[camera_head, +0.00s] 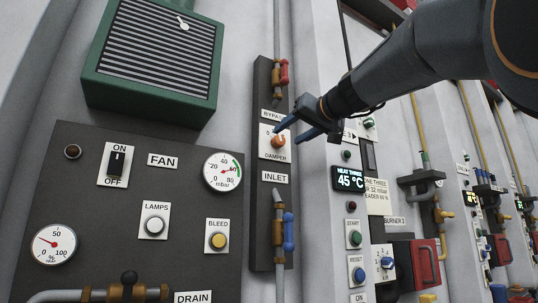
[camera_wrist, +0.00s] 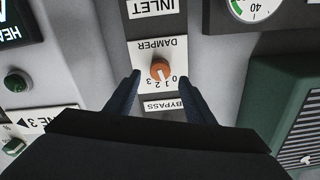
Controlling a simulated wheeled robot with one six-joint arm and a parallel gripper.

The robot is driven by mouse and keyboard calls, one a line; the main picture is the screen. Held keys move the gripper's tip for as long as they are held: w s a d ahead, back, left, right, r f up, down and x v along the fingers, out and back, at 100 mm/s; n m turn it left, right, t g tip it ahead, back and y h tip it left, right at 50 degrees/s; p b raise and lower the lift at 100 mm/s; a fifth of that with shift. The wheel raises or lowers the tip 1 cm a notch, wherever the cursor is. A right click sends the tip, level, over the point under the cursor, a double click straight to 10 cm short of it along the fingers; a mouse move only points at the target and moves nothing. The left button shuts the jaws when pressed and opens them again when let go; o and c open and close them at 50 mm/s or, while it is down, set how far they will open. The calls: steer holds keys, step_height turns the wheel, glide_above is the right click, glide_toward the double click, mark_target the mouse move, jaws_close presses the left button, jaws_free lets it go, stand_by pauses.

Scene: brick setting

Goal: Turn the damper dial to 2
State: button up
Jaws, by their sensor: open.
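The damper dial (camera_head: 279,141) is a small orange knob on a white plate labelled DAMPER, on a dark vertical panel. In the wrist view the dial (camera_wrist: 160,70) appears upside down, with the numbers 0 to 3 along the plate's lower part. The exact number its pale mark points at is too small to tell. My gripper (camera_head: 288,131) is open, close in front of the plate. In the wrist view the blue fingers of my gripper (camera_wrist: 160,75) stand on either side of the dial, with visible space between each finger and the knob.
A BYPASS pipe with a red handle (camera_head: 283,73) runs above the dial. An INLET pipe with a blue handle (camera_head: 288,231) runs below. The fan panel (camera_head: 100,190) and a green vent box (camera_head: 150,95) are left; a heat display (camera_head: 349,179) is right.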

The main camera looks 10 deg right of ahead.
mark_target(281, 140)
steer(key=shift+p+x, duration=0.4)
steer(key=shift+x, duration=1.75)
steer(key=shift+c, duration=0.4)
steer(key=c, duration=1)
steer(key=shift+m, duration=2.8)
